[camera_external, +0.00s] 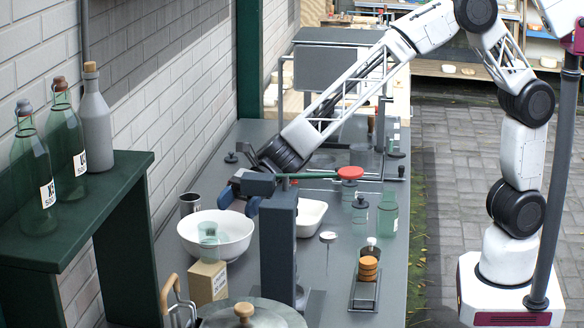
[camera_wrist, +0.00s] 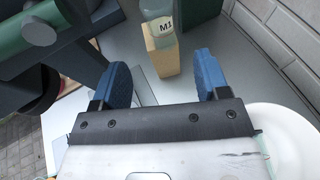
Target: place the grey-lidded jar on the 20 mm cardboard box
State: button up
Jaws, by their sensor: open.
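A cardboard box (camera_external: 208,283) with printing on its side stands on the grey counter, left of the dark post. A pale glass jar (camera_external: 208,241) stands upright on it; I cannot make out a grey lid on it. In the wrist view the box (camera_wrist: 162,62) and the jar (camera_wrist: 157,10) with its "M1" label show beyond my fingers, the jar cut off by the top edge. Another small glass jar with a dark grey lid (camera_external: 360,207) stands right of the post. My gripper (camera_external: 239,201) is open and empty, apart from box and jar; it also shows in the wrist view (camera_wrist: 162,83).
A white bowl (camera_external: 233,232) sits beside the box, below my gripper. The dark post (camera_external: 278,245) with a green arm and red knob (camera_external: 350,173) stands close by. A metal cup (camera_external: 190,204), a white tray (camera_external: 312,215) and a lidded pot (camera_external: 250,317) are near. A green shelf (camera_external: 60,230) holds bottles.

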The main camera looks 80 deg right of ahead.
jog(key=s+d+r+n+g+h, duration=0.15)
jog(key=s+d+r+n, duration=0.35)
jog(key=s+d, duration=0.5)
jog(key=s+d+r+n+g+h, duration=0.1)
jog(key=s+d+r+n+h, duration=0.15)
jog(key=s+d+n, duration=0.7)
jog(key=s+d+f+n+h, duration=0.2)
jog(key=s+d+n+h, duration=0.2)
jog(key=s+d, duration=0.7)
jog(key=s+d+f+n+h, duration=0.1)
jog(key=s+d+n+h, duration=0.2)
jog(key=s+d, duration=0.9)
jog(key=d+h, duration=0.2)
jog(key=d, duration=0.2)
jog(key=shift+s+f+n+h, duration=0.3)
jog(key=shift+f+n+h, duration=0.05)
jog(key=shift+h, duration=0.05)
jog(key=shift+o, duration=0.4)
jog(key=shift+w, duration=0.15)
